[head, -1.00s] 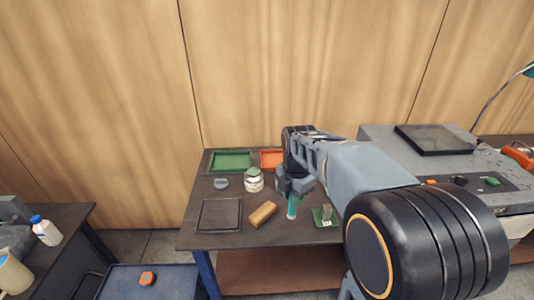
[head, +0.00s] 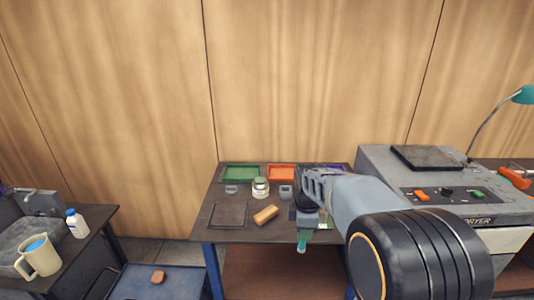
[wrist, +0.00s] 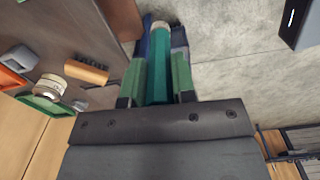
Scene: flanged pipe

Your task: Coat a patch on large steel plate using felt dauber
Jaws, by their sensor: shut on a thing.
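My gripper (head: 305,222) is shut on the felt dauber (head: 303,243), a teal handle that hangs below the jaws. In the wrist view the dauber (wrist: 160,80) lies between the green-lined fingers, with a pale end at the top. It appears just past the front edge of the workbench. A dark, flat square plate (head: 228,216), perhaps the large steel plate, lies on the left of the bench, left of my gripper.
A tan block (head: 266,215) lies right of the square plate. Green (head: 240,165) and orange (head: 282,181) trays line the back of the workbench (head: 240,236). A grey machine (head: 375,160) with a dark plate (head: 427,158) on top stands at right. A blue cart (head: 185,284) is at front left.

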